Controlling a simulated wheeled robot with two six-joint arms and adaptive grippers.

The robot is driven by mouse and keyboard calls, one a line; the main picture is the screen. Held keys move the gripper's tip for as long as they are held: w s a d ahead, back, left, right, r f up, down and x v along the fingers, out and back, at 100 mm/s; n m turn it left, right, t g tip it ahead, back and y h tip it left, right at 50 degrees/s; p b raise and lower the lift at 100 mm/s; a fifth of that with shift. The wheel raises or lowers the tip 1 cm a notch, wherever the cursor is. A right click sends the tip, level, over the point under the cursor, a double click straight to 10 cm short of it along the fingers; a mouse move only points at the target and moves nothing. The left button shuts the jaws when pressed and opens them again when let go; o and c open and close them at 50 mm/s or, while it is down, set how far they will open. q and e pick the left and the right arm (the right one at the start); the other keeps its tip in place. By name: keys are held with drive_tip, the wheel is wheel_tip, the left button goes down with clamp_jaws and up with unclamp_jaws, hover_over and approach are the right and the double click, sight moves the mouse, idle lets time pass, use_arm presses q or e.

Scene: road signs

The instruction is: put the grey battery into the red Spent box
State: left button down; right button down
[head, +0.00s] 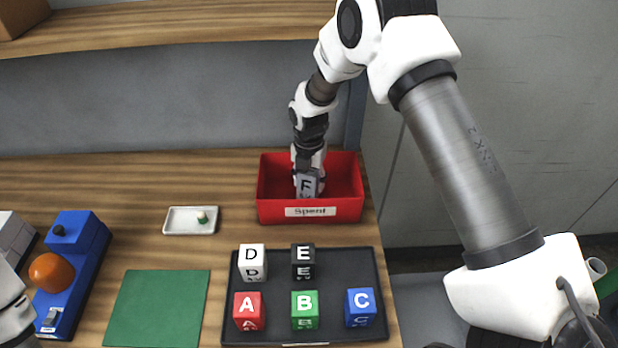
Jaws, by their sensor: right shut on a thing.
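The red Spent box (335,211) stands at the back right of the wooden table, with a white "Spent" label on its front. My right gripper (307,176) reaches down into the box from above. Whether the block touches the box floor is hidden. I see no clear grey battery. A small green and pale piece (202,217) lies in a white dish (178,226). My left gripper's fingers are not in view.
A black tray (277,306) in front holds lettered blocks A, B, C, D and E. A green mat (158,309) lies left of it. A blue device (84,262) with an orange knob (51,272) stands at the left. The table's back left is clear.

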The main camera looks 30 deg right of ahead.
drive_tip(key=shift+f, duration=0.2)
drive_tip(key=shift+c, duration=2.2)
unclamp_jaws()
drive_tip(key=shift+r, duration=0.1)
drive_tip(key=shift+r, duration=0.3)
wheel_tip(320, 180, up, 7)
drive_tip(key=shift+r+b, duration=0.2)
drive_tip(key=shift+b, duration=0.65)
drive_tip(key=shift+r, duration=0.25)
